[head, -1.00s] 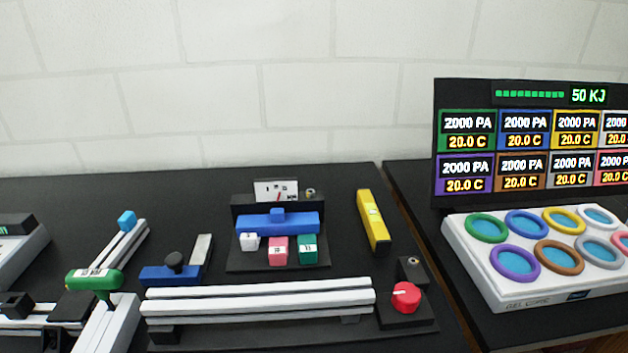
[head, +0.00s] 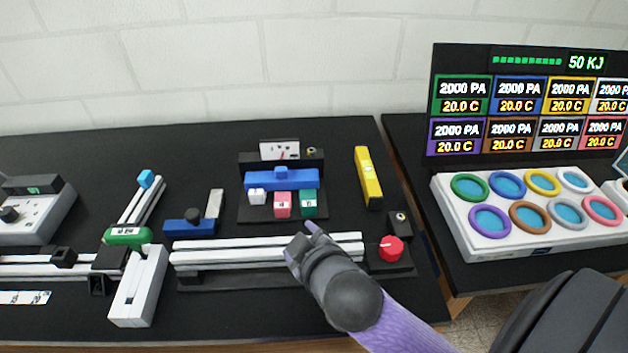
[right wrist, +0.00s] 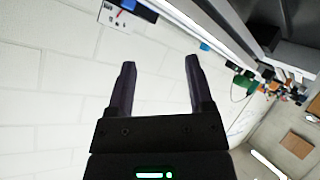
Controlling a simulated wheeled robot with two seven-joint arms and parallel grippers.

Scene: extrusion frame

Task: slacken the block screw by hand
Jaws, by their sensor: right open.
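No part is clearly marked as the block screw. A black block (head: 63,257) sits on the white rail at the left, and a second dark block (head: 108,260) joins the rails beside a green handle (head: 127,236). A red knob (head: 391,249) sits on a black base at the right. My right gripper (head: 302,238) is over the right part of the middle white rails, apart from these knobs and blocks. In the right wrist view its fingers (right wrist: 160,65) are apart with nothing between them. My left gripper is not in view.
White double rails (head: 225,252) lie across the table's middle. Behind them are a gauge stand with a blue bar (head: 282,180) and a yellow level (head: 368,178). A panel with coloured rings (head: 540,235) stands on the right table. The black table's back left (head: 70,155) is clear.

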